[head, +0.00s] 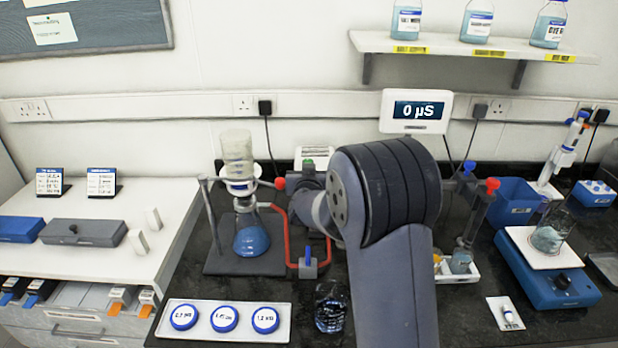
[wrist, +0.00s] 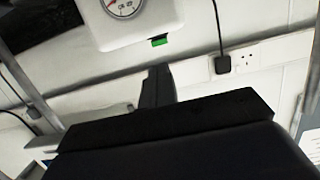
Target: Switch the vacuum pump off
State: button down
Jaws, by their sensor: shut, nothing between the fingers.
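The vacuum pump (head: 318,151) is a white box at the back wall, mostly hidden behind my arm in the head view. In the wrist view the pump (wrist: 140,18) shows at the top, tilted, with a round gauge (wrist: 123,6) and a small green switch (wrist: 159,41) on its lower front edge. Green also shows on the pump in the head view. My gripper (wrist: 158,70) is shut and empty. Its dark fingers appear just below the green switch in the wrist view; I cannot tell whether they touch the pump. My arm hides most of the gripper in the head view.
A filter flask (head: 250,238) with blue liquid and red tubing (head: 290,238) stands left of my arm. A tray (head: 180,337) of round lids lies in front. A glass beaker (head: 331,308) is close to my arm. A blue balance (head: 550,283) is right.

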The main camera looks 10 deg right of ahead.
jog(key=shift+v, duration=1.25)
jog(key=shift+w, duration=0.1)
jog(key=w+d+r+b, duration=0.1)
jog(key=w+r+b, duration=0.15)
jog(key=w, duration=0.45)
jog(key=s, duration=0.6)
jog(key=shift+s+a+r+t, duration=0.4)
jog(key=shift+a+r, duration=0.05)
jog(key=shift+w, duration=0.1)
